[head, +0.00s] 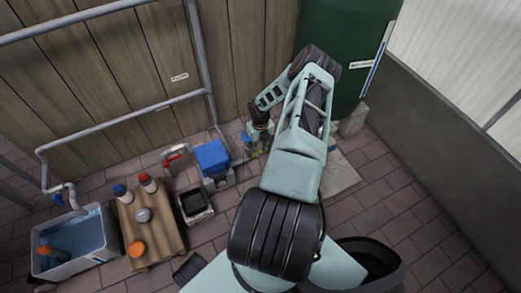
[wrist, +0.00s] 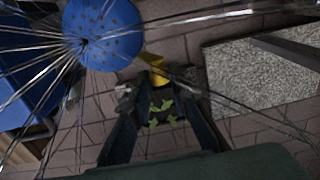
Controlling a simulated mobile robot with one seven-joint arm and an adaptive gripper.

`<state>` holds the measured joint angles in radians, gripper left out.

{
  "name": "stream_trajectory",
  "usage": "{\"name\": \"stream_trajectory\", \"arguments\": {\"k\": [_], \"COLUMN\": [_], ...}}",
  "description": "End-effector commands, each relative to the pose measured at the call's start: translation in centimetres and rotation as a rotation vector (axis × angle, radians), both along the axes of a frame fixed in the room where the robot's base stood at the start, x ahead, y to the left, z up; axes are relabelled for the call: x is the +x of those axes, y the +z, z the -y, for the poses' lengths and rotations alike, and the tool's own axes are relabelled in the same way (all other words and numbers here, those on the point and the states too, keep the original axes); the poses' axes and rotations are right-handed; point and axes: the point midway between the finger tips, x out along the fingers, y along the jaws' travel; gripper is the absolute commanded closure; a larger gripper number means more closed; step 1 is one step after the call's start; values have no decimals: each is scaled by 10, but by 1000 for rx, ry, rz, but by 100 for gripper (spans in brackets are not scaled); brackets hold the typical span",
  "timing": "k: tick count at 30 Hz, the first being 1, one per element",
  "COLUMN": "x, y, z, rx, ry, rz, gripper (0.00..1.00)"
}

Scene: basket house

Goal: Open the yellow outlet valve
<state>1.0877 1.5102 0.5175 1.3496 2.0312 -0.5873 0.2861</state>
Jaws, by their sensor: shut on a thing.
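The yellow outlet valve handle (wrist: 155,68) shows in the wrist view as a small yellow piece just beyond and between my fingertips. My gripper (wrist: 155,90) is closed on it, with one finger on each side. In the head view my gripper (head: 260,130) reaches down beside the foot of the green tank (head: 340,50). The valve is small there and partly hidden by my arm. Its exact angle cannot be told.
A blue dotted round part (wrist: 103,30) with thin radiating lines sits close at the upper left of the wrist view. A blue-topped pump (head: 212,158), a dark bin (head: 194,203), a wooden board with bottles (head: 155,235) and a water tub (head: 75,243) stand to the left. A concrete slab (head: 341,178) lies right.

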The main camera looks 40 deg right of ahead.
Motion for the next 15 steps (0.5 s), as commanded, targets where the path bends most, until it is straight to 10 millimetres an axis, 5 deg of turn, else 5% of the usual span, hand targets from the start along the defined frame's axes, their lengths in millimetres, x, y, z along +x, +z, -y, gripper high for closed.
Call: {"name": "stream_trajectory", "arguments": {"k": [15], "x": [4], "y": [3], "z": [-18], "rx": [-190], "ry": [9], "rz": [-69], "gripper": [100]}}
